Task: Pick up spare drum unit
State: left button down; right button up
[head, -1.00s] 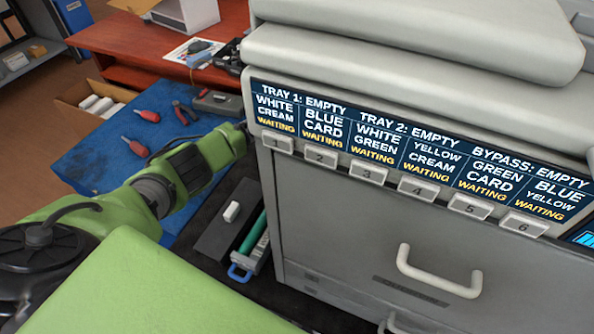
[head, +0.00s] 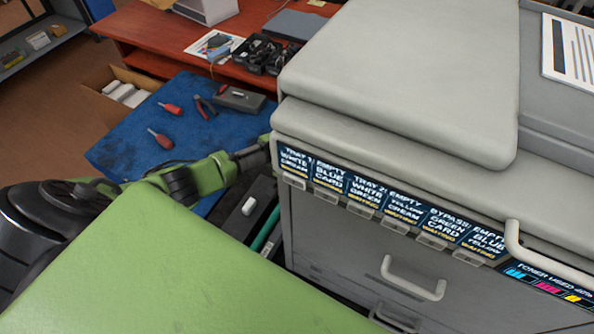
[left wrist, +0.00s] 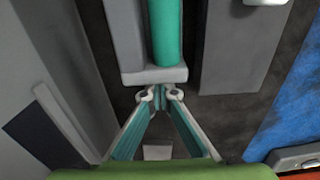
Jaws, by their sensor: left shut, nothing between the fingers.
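The drum unit, a green cylinder in a pale grey frame, shows in the left wrist view (left wrist: 167,32) with its grey end piece towards my gripper. My left gripper (left wrist: 160,93) is shut and empty. Its fingertips appear at the end piece's near edge; I cannot tell whether they touch. In the head view my left arm reaches to the copier's left corner, and its fingers are hidden. My right gripper is in neither view.
A grey copier (head: 330,228) with labelled trays and handles stands close beside the drum. A dark grey box (head: 238,222) with a white block (head: 249,206) lies on the other side. A blue mat (head: 150,135) with tools and a red desk (head: 160,45) are behind.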

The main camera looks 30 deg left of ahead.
pick_arm(q)
jog(key=shift+s, duration=0.2)
notch_tip(320, 180, up, 12)
dwell(0.8)
